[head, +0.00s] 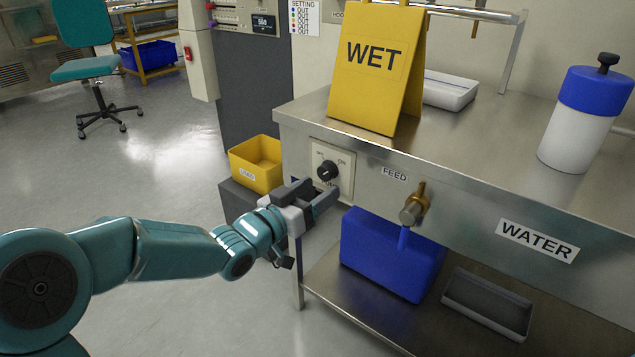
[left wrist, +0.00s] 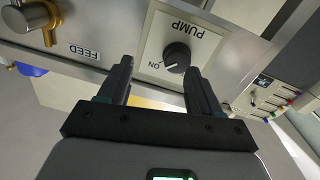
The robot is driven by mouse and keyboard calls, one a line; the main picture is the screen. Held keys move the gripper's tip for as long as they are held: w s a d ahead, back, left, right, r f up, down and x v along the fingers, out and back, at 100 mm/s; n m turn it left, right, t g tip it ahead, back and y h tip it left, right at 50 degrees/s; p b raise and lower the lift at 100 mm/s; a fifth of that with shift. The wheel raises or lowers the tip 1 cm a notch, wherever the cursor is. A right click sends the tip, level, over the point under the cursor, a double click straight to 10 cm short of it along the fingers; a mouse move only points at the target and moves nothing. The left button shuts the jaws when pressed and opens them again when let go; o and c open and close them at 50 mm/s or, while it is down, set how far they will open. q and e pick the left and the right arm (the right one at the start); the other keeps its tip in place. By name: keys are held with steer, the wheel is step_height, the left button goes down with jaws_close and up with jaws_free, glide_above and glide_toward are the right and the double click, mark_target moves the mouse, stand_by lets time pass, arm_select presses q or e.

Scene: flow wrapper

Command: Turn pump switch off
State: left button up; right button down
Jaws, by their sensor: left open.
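The pump switch is a black round knob (head: 327,170) on a cream plate (head: 345,178) on the front panel of the steel bench. In the left wrist view the knob (left wrist: 176,57) shows upside down with the word PUMP above it and ON beside it. Its white pointer line is on the side toward ON. My left gripper (head: 322,196) is open and empty, just in front of and slightly below the knob in the head view. In the left wrist view the knob appears between and beyond the two fingertips (left wrist: 160,78), with no visible contact. My right gripper is not in view.
A brass FEED valve (head: 413,204) sticks out right of the plate. A blue container (head: 392,254) stands below it. A yellow WET sign (head: 376,65) and a blue-capped bottle (head: 584,120) stand on the bench top. A yellow bin (head: 257,165) is left of the bench.

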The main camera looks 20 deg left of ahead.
arm_select(q)
steer(key=d+b+v, duration=0.1)
steer(key=v, duration=1.3)
steer(key=shift+s, duration=0.35)
steer(key=shift+a, duration=0.15)
stand_by(0.4)
